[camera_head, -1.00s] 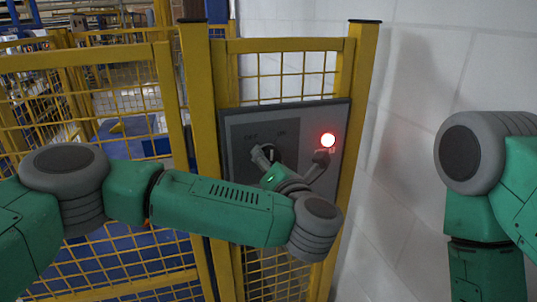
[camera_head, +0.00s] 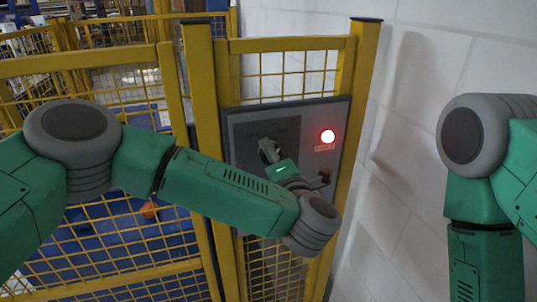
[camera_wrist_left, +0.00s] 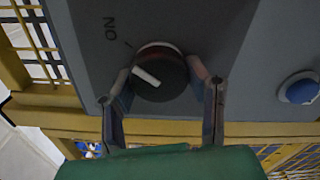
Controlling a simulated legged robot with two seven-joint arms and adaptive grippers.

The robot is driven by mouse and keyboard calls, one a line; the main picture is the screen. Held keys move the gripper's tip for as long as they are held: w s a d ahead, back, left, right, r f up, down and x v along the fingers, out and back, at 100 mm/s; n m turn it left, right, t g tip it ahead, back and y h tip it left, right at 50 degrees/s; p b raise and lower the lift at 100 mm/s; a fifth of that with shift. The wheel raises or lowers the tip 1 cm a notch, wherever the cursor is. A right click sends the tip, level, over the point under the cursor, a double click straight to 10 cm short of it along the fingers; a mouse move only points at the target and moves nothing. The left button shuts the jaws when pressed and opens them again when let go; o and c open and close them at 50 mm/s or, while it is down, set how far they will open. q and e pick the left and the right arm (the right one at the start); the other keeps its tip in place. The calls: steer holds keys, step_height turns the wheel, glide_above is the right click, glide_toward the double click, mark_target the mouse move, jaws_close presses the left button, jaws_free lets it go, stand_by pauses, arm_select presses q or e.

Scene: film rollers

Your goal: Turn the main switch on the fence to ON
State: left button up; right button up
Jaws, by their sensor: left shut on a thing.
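The main switch is a round dark knob with a white pointer line, on a grey panel (camera_head: 240,132) on the yellow fence. In the left wrist view the knob (camera_wrist_left: 158,72) sits between the two fingers of my left gripper (camera_wrist_left: 162,90), which is shut on it. The white line points left and a little up there, toward the side of the ON label (camera_wrist_left: 110,28) and its tick; I cannot tell if it lines up exactly. In the head view my left gripper (camera_head: 270,152) hides most of the knob. My right gripper is out of view.
A lit red lamp (camera_head: 328,136) is on the panel right of the knob. A blue round button (camera_wrist_left: 299,88) shows in the left wrist view. Yellow fence posts (camera_head: 357,90) flank the panel. A white wall (camera_head: 410,110) stands close on the right.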

arm_select(q)
steer(key=shift+s+d+f, duration=0.15)
steer(key=shift+d+f, duration=0.05)
steer(key=shift+f, duration=0.05)
steer(key=o, duration=1.2)
steer(key=shift+c, duration=0.2)
steer(key=shift+d+r, duration=0.1)
steer(key=shift+d, duration=0.05)
steer(key=shift+d, duration=0.1)
steer(key=v, duration=1.2)
steer(key=shift+a, duration=0.2)
